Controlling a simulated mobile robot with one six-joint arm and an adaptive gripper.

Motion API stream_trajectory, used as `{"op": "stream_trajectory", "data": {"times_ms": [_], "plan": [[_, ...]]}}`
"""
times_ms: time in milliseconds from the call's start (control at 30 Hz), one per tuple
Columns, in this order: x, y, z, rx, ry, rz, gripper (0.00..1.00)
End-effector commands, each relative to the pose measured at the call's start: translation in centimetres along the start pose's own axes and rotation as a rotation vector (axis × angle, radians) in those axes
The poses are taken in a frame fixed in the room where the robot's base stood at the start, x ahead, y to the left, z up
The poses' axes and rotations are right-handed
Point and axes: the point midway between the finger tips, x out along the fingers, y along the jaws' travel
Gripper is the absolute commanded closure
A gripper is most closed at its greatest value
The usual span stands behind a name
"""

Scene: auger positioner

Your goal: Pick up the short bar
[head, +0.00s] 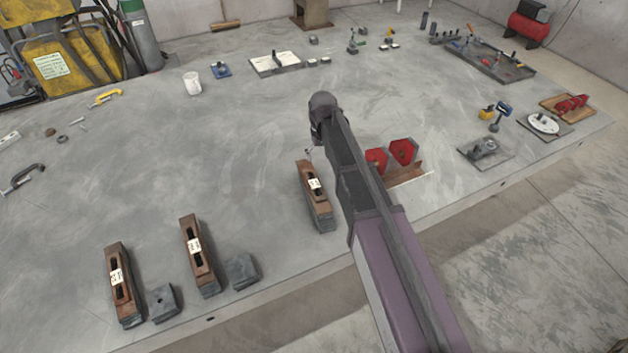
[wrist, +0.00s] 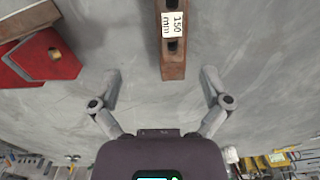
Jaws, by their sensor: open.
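Three brown slotted bars with white labels lie on the grey table: a left bar (head: 121,285), a middle bar (head: 197,255) and a right bar (head: 314,195). In the wrist view, a bar (wrist: 172,55) carries a label reading "150 mm"; it appears to be the right one. The other labels are too small to read, so I cannot tell which bar is the short one. My gripper (wrist: 160,74) is open and empty. In the wrist view, the bar's near end shows between the fingertips, with no visible contact. In the head view, my arm mostly hides the gripper.
Red angled pieces (head: 402,151) stand close right of the right bar, partly behind my arm. Dark square blocks (head: 242,271) (head: 163,303) sit beside the left and middle bars. A white cup (head: 192,83) stands at the back. The table's middle left is clear.

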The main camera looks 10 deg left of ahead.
Motion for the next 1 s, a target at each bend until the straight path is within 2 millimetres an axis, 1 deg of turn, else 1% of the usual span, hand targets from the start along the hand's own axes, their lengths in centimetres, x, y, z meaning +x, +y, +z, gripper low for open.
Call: {"op": "stream_trajectory", "data": {"times_ms": [33, 167, 567, 767, 1000], "plan": [[-0.4, -0.7, -0.9, -0.012, 0.0, 0.0, 0.03], [-0.6, -1.6, -1.4, -0.027, 0.0, 0.0, 0.03], [-0.4, -1.7, -1.4, -0.027, 0.0, 0.0, 0.03], [0.5, -1.7, -1.4, -0.027, 0.0, 0.0, 0.03], [2.3, -1.7, -1.4, -0.027, 0.0, 0.0, 0.03]]}}
